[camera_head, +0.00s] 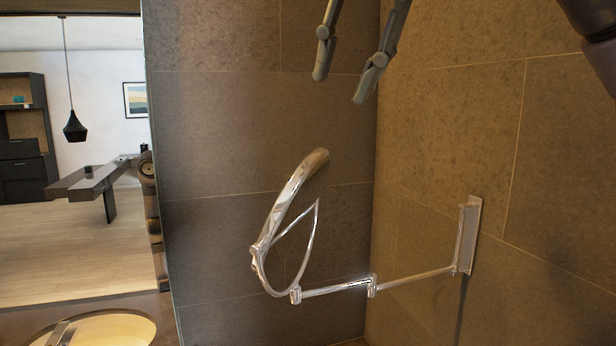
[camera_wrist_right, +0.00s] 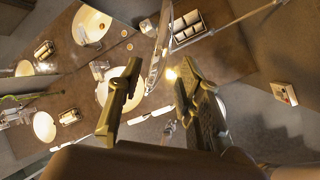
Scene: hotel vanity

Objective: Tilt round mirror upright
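The round mirror (camera_head: 287,203) has a shiny chrome rim and hangs on a jointed chrome arm (camera_head: 335,288) in the head view. Its disc is tilted and seen at a steep angle. In the right wrist view the mirror (camera_wrist_right: 158,45) shows nearly edge-on, beyond the gap between the fingers. My right gripper (camera_head: 341,87) is above the mirror and slightly to its right, with its two fingers apart and nothing between them. The same open fingers (camera_wrist_right: 160,68) show in the wrist view. The gripper appears clear of the mirror. My left gripper is not in view.
The mirror's arm joins a wall plate (camera_head: 468,236) on the right tiled wall. A basin (camera_head: 100,328) is at the lower left. A large wall mirror edge (camera_head: 160,150) borders the reflected room. The wrist view shows a compartment tray (camera_wrist_right: 187,27) on the counter.

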